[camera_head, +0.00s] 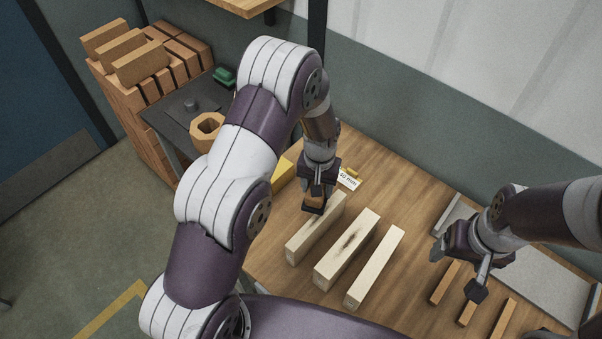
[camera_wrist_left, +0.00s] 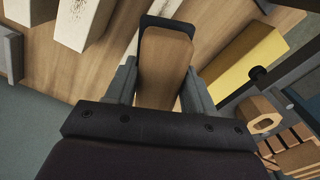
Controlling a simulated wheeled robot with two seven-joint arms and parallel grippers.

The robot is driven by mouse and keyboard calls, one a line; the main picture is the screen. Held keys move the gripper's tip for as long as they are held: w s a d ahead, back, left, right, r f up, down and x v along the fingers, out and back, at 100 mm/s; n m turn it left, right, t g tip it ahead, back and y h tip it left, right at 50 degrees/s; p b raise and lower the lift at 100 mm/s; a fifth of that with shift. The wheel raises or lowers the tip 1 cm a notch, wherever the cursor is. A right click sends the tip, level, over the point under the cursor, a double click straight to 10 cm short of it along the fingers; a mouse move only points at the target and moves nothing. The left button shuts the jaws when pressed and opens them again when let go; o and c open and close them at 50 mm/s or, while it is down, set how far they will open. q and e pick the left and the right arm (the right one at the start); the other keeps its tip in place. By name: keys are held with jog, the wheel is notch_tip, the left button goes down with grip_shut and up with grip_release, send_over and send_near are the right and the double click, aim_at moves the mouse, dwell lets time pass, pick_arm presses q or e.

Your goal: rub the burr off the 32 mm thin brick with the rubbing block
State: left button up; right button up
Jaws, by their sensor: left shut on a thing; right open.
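My left gripper (camera_head: 318,203) is shut on a brown block (camera_wrist_left: 165,60) above the far end of the pale bars. The block is small and partly hidden by the fingers in the head view; I cannot tell whether it is the rubbing block. My right gripper (camera_head: 457,272) is open, above or beside several thin orange-brown bricks at the lower right. One thin brick (camera_head: 445,282) shows by its fingers, another (camera_head: 467,314) is nearer, and another (camera_head: 503,319) is farther right. I cannot tell which is 32 mm, and no burr can be made out.
Three pale bars (camera_head: 347,250) lie side by side mid-table; the middle one has a dark mark. A "40 mm" label (camera_head: 349,179) and a yellow block (camera_wrist_left: 248,65) are near my left gripper. A grey board (camera_head: 535,268) lies at right. Stacked bricks (camera_head: 143,62) stand far left.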

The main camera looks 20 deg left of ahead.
pick_arm(q)
jog(key=w+d+r+n+p, duration=0.1)
jog(key=w+d+r+n, duration=0.1)
jog(key=d+r+n, duration=0.15)
jog(key=shift+w+d+f+n+b, duration=0.1)
jog(key=shift+w+f+n+b, duration=0.05)
jog(key=shift+f+n+b, duration=1.15)
jog(key=shift+w+d+f+n+b, duration=0.1)
jog(key=shift+f+n+b, duration=0.75)
jog(key=shift+f+n, duration=0.8)
pick_arm(e)
jog(key=shift+f, duration=0.75)
pick_arm(q)
jog(key=shift+f+m+b, duration=0.3)
jog(key=shift+f+b, duration=0.45)
jog(key=shift+f, duration=0.6)
pick_arm(e)
jog(key=shift+f, duration=0.75)
pick_arm(q)
jog(key=shift+s+a+r, duration=0.1)
pick_arm(e)
jog(key=shift+r, duration=0.15)
